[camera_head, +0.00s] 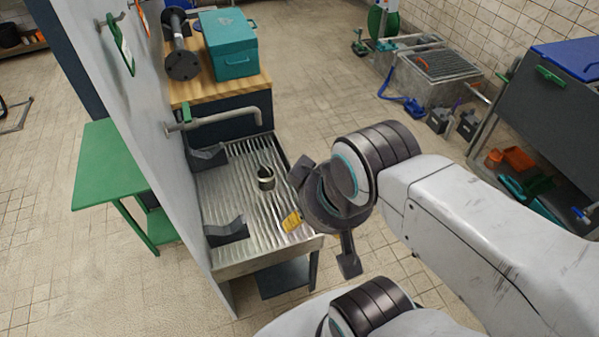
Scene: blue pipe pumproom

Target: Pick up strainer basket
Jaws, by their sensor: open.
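A small round metal cup with a dark inside, which looks like the strainer basket (266,182), stands on the ribbed metal drain tray (225,180) against the grey wall panel. My gripper (322,218) is open and empty, to the right of the cup and near the tray's right edge. One finger points up-left towards the tray and the other points down past its front corner. The gripper is apart from the cup in the picture; its height above the tray is hard to judge. The cup is not hidden by the arm.
A yellow item (292,221) lies at the tray's right edge beside my gripper. Two dark brackets (226,232) stand along the tray's left side. A pipe spout (225,117) reaches over the tray's back. A teal box (229,45) sits on the wooden bench behind.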

